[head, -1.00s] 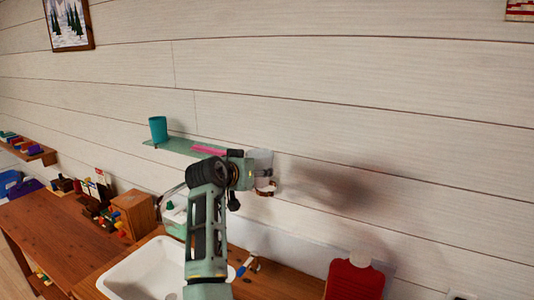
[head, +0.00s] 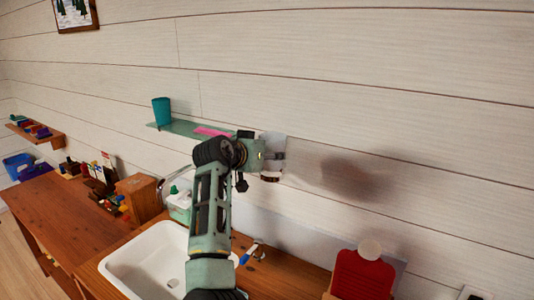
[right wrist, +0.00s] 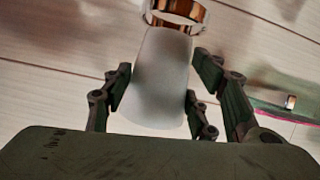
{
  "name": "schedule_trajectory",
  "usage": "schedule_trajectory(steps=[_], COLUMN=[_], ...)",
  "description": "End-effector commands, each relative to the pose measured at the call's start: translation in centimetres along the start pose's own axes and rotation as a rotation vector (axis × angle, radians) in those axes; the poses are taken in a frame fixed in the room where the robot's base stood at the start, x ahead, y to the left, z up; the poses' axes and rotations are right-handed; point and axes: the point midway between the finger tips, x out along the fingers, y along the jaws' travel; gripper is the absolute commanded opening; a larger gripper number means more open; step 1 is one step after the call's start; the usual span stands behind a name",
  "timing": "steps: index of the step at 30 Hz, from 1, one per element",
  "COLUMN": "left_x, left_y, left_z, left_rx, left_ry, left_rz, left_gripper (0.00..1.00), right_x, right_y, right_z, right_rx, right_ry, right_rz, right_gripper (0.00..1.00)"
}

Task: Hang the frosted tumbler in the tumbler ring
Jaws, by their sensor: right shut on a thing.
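The frosted tumbler (head: 277,142) is a pale translucent cup near the wall. It shows large in the right wrist view (right wrist: 158,80), with its narrower end towards the ring. My right gripper (right wrist: 160,92) is shut on it, one finger on each side. The tumbler ring (head: 270,178) is a copper-brown band just below the tumbler; it also shows at the top of the right wrist view (right wrist: 182,12). The tumbler's narrow end overlaps the ring's near edge in that view. I cannot tell whether it is inside the ring. My left gripper is out of view.
A glass shelf (head: 182,128) left of the tumbler carries a teal cup (head: 161,111) and a pink item (head: 213,132). The wall to the right is clear.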

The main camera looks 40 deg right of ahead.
Motion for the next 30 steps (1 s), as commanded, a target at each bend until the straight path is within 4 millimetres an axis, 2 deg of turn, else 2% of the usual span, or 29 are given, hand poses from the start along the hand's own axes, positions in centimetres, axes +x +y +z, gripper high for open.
schedule_trajectory(steps=[9, 30], left_x=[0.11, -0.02], left_y=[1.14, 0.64], left_z=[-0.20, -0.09], left_rx=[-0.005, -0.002], left_ry=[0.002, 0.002], left_rz=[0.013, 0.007], left_gripper=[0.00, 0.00], right_x=[0.01, -0.11], right_y=[-0.03, -0.08], right_z=[0.10, 0.15], right_rx=[0.001, 0.000], right_ry=[0.002, 0.001], right_rz=[0.000, 0.000], right_gripper=[0.20, 0.20])
